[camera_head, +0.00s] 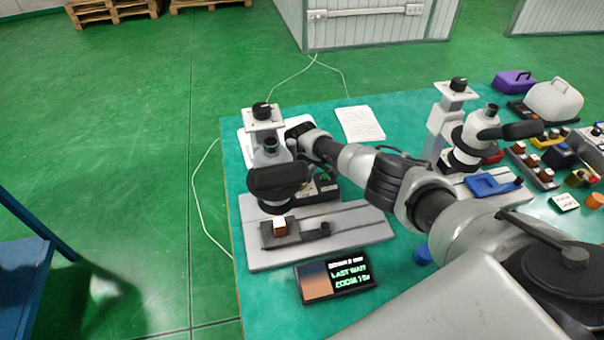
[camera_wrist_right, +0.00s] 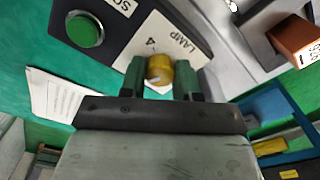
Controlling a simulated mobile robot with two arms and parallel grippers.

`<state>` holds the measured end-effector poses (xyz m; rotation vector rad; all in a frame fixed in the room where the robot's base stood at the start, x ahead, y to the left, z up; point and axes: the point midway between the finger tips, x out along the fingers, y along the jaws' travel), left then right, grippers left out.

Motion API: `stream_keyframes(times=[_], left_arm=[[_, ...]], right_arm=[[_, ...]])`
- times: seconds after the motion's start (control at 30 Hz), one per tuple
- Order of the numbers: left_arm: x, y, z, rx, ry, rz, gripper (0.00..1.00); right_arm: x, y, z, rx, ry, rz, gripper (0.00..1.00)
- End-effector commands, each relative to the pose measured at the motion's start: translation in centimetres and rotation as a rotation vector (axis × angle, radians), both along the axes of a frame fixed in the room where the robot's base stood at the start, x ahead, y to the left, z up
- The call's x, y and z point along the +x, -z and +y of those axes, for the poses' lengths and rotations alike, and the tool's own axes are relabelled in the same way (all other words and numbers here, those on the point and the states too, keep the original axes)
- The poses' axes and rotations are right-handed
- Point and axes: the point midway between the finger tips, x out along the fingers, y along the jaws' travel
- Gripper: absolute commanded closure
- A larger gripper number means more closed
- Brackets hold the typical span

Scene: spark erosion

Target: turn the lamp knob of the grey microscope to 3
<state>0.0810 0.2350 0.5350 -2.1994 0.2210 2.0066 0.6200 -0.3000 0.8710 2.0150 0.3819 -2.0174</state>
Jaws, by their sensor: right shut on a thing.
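The grey microscope (camera_head: 268,152) stands at the left of the green table on a grey base plate (camera_head: 350,226). My right gripper (camera_wrist_right: 160,76) is shut on the knob, one finger on each side. The knob's pointer cannot be made out. The gripper's fingers are hidden in the head view. My left gripper is out of view.
A green button (camera_wrist_right: 84,30) is near the knob. A small display (camera_head: 336,280) stands in front of the microscope. A second microscope (camera_head: 468,140) stands to the right, near a blue tray (camera_head: 490,186). A paper sheet (camera_head: 360,124) lies behind my right arm.

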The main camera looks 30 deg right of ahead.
Motion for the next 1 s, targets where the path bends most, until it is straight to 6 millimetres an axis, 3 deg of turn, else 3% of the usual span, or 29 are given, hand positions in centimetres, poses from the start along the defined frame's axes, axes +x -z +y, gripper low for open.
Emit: stream_keyframes(times=[0.03, 0.3, 0.87, 0.9, 1.0], left_arm=[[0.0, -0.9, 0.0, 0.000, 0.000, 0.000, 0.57], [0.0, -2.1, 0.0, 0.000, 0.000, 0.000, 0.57], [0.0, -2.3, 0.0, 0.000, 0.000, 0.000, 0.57], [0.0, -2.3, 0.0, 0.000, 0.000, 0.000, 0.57], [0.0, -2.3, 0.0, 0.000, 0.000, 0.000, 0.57]], right_arm=[[0.1, -0.6, 0.0, -0.001, 0.027, -0.004, 0.92], [0.2, -0.4, -0.1, 0.000, 0.126, -0.005, 0.92], [0.2, -0.2, -0.1, 0.000, 0.150, -0.006, 0.92], [0.2, -0.2, -0.1, 0.001, 0.150, -0.006, 0.62], [0.2, -0.2, -0.1, 0.001, 0.150, -0.005, 0.47]])
